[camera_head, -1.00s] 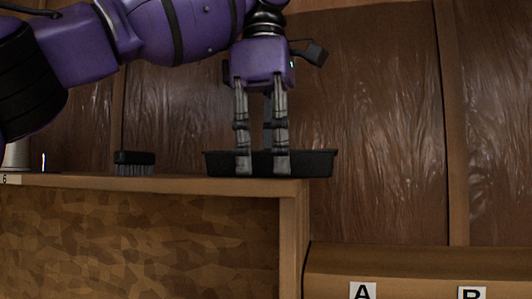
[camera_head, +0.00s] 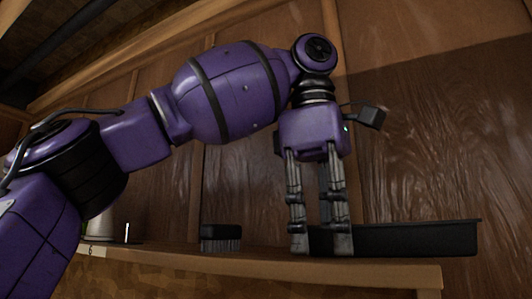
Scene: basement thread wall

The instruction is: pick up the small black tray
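The small black tray (camera_head: 415,238) lies on a wooden shelf at the right of the head view. Its right end sticks out past the shelf's end. My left gripper (camera_head: 319,250) points straight down at the tray's left end, with its two grey fingers apart. The left finger is just beyond that end, and the right finger covers part of the tray. I cannot tell whether either finger touches it. The tray's inside is hidden from this low viewpoint. My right gripper is not in view.
A black brush (camera_head: 221,238) stands on the shelf (camera_head: 370,270) left of the gripper. A white object (camera_head: 100,226) is farther left, partly behind my arm, near a "6" label (camera_head: 90,251). A brown wall panel (camera_head: 430,150) rises behind the tray.

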